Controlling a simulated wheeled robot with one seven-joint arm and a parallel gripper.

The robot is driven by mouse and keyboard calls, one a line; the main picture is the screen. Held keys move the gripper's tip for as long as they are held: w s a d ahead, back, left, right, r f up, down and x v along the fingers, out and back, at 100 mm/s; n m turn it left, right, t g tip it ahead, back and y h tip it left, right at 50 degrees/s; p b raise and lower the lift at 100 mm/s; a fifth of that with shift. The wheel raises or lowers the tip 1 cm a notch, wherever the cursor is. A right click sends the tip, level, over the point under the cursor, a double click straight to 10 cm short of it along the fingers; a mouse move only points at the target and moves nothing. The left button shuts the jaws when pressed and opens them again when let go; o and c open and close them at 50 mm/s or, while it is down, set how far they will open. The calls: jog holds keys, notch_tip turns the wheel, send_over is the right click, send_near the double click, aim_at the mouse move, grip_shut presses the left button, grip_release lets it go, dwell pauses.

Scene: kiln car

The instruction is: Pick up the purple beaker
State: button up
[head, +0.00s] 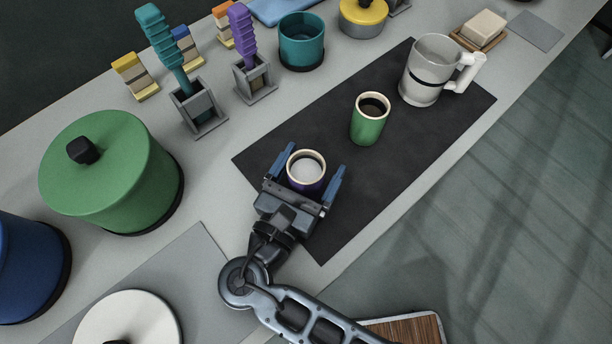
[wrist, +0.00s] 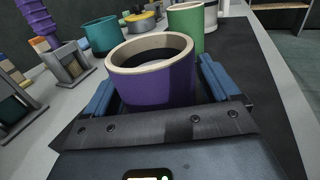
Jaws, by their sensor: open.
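The purple beaker (head: 306,172) has a cream rim and stands upright on a dark mat (head: 270,147). In the wrist view the beaker (wrist: 158,85) fills the space between the two blue fingers. My gripper (head: 314,168) is open, with one finger on each side of the beaker. In the wrist view my gripper (wrist: 158,82) shows a gap by the right finger; whether the left finger touches the beaker I cannot tell. The beaker's lower part is hidden by the gripper body.
A green beaker (head: 367,122) stands beyond on the mat, with a white mug (head: 427,72) behind it. A large green canister (head: 112,172) and grey holders (head: 199,115) with upright tools stand left. The mat's right side is clear.

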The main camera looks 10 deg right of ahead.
aim_at(313, 155)
jog(key=c, duration=1.4)
jog(key=shift+r, duration=0.15)
jog(key=shift+c, duration=0.2)
jog(key=shift+r, duration=0.5)
notch_tip(313, 155, up, 3)
jog(key=shift+f, duration=0.1)
jog(key=s+d+r, duration=0.6)
jog(key=d+r, duration=0.1)
jog(key=d, duration=0.2)
jog(key=shift+s+d+p, duration=0.25)
jog(key=shift+s+p, duration=0.15)
jog(key=shift+p, duration=0.05)
jog(key=o, duration=0.9)
grip_shut()
